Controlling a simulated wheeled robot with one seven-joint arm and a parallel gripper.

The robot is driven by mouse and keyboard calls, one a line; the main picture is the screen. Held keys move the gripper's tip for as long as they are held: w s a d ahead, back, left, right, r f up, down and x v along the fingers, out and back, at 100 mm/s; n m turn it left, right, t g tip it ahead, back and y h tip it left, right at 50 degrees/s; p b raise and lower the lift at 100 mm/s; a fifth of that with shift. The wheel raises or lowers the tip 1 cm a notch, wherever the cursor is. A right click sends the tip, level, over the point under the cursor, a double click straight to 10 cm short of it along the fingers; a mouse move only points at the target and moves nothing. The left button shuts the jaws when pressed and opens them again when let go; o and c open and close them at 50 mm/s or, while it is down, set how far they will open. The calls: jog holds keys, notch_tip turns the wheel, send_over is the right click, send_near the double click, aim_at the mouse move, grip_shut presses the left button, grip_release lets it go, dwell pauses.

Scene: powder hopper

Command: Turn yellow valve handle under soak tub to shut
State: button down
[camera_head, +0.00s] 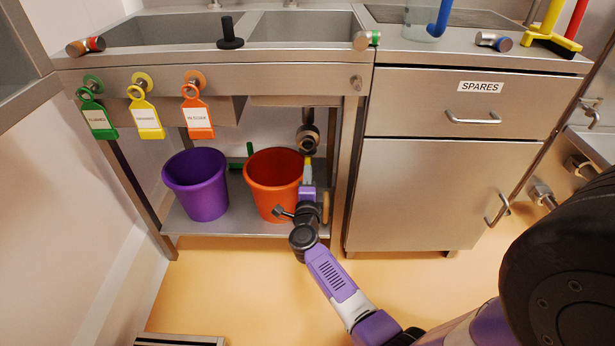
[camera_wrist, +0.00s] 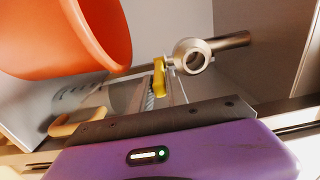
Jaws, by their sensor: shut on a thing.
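The yellow valve handle (camera_head: 308,168) hangs below the drain pipe (camera_head: 308,140) under the right basin (camera_head: 300,27) of the steel sink. In the wrist view the yellow handle (camera_wrist: 160,78) stands beside a round metal pipe end (camera_wrist: 192,56). My gripper (camera_head: 308,182) reaches in under the sink from below, with its fingers up at the handle. In the wrist view my gripper (camera_wrist: 161,92) is shut on the yellow handle. The handle's lower part is hidden between the fingers, and its exact turn angle is hard to tell.
An orange bucket (camera_head: 272,180) stands close left of my gripper, and a purple bucket (camera_head: 198,185) further left. Green (camera_head: 97,118), yellow (camera_head: 146,118) and orange tags (camera_head: 197,118) hang on the sink front. The cabinet (camera_head: 430,195) bounds the right.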

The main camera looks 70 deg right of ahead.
jog(key=shift+w+a, duration=0.25)
jog(key=shift+w, duration=0.5)
jog(key=shift+w+a, duration=0.2)
jog(key=shift+w, duration=0.5)
jog(key=shift+w, duration=0.1)
jog(key=shift+w+a+f, duration=0.1)
jog(key=shift+w, duration=1.25)
